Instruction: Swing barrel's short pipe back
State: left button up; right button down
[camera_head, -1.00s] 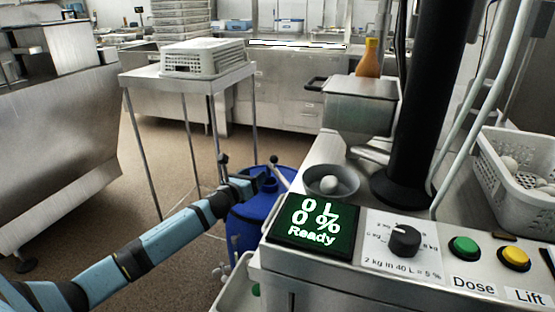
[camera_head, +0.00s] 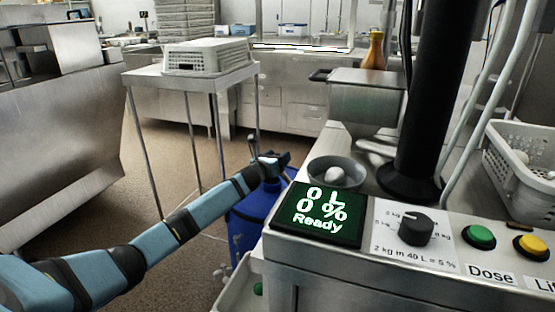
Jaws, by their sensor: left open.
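The blue barrel (camera_head: 252,222) stands on the floor beside the steel counter, its top partly hidden by my left arm and its right side by the counter. My left gripper (camera_head: 276,159) is open at the end of the blue arm, above the barrel's top and near the counter's corner. The barrel's short pipe is mostly hidden behind the gripper and the screen; I cannot tell its exact angle or whether the fingers touch it. My right gripper is not in view.
A white basket (camera_head: 522,172) is at right. A steel table (camera_head: 180,80) stands behind.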

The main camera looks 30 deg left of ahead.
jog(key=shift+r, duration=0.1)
